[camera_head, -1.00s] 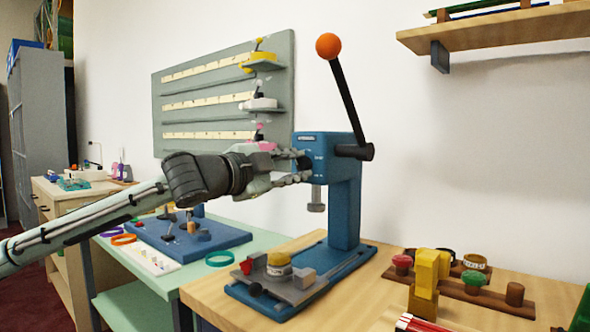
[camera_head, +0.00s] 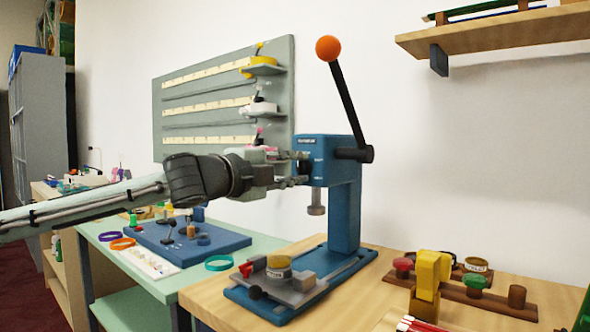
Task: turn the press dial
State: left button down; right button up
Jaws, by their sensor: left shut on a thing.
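The blue press (camera_head: 345,205) stands on the wooden table, with a black lever rising to an orange ball (camera_head: 328,48). The dark press dial (camera_head: 303,168) is on the left side of the press head, partly hidden by fingers. My left gripper (camera_head: 300,168) reaches in from the left and is shut on the dial, one finger above and one below. My right gripper is not in view.
Below the press head, a grey sliding plate (camera_head: 300,296) carries a yellow-topped round piece. A yellow block stand (camera_head: 428,275) and a rack with colored knobs stand to the right. A grey wall board (camera_head: 215,100) with shelves is behind my arm.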

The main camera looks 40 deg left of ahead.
pick_arm(q)
jog(key=c, duration=1.2)
grip_release()
